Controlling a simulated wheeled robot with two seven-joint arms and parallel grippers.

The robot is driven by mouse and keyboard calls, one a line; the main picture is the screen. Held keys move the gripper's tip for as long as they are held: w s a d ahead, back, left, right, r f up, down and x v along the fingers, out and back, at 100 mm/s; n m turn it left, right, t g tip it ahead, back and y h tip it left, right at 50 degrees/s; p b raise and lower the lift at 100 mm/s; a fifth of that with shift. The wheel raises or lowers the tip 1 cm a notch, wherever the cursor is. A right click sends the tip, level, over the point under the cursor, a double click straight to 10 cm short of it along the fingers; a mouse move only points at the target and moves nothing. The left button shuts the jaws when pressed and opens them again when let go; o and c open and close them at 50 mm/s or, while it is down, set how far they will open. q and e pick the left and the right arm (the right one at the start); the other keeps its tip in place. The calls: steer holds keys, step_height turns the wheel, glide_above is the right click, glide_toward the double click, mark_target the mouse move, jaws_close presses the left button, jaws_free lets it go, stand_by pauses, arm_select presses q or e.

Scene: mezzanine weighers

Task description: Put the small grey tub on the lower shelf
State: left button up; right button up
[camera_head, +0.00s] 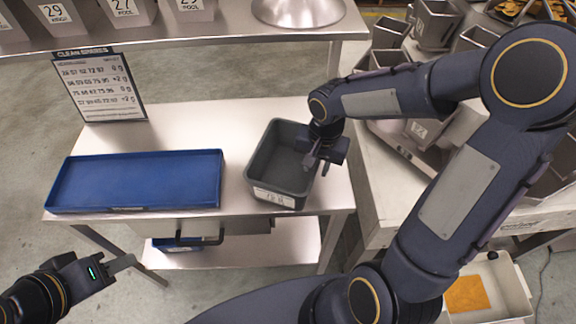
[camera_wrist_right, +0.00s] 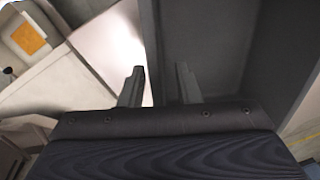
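The small grey tub (camera_head: 262,170), open-topped with a white label on its front, stands upright on the steel table's top. Its dark wall also fills much of the right wrist view (camera_wrist_right: 205,40). My right gripper (camera_head: 316,166) is at the tub's right wall. In the right wrist view its two fingers (camera_wrist_right: 158,78) are apart, one on each side of the wall, with a gap showing; contact is not clear. The lower shelf (camera_head: 255,252) lies under the table top. My left gripper (camera_head: 122,264) is low at the left, away from the tub; its finger gap is not visible.
A blue tray (camera_head: 135,182) lies left of the tub on the table (camera_head: 205,122). A sign (camera_head: 100,88) stands behind it. Another blue container (camera_head: 172,245) is on the lower shelf's left; the shelf's middle and right look clear. Steel bins crowd the right.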

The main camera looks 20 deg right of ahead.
steer(key=shift+f, duration=0.55)
jaws_close()
steer(key=shift+r, duration=0.1)
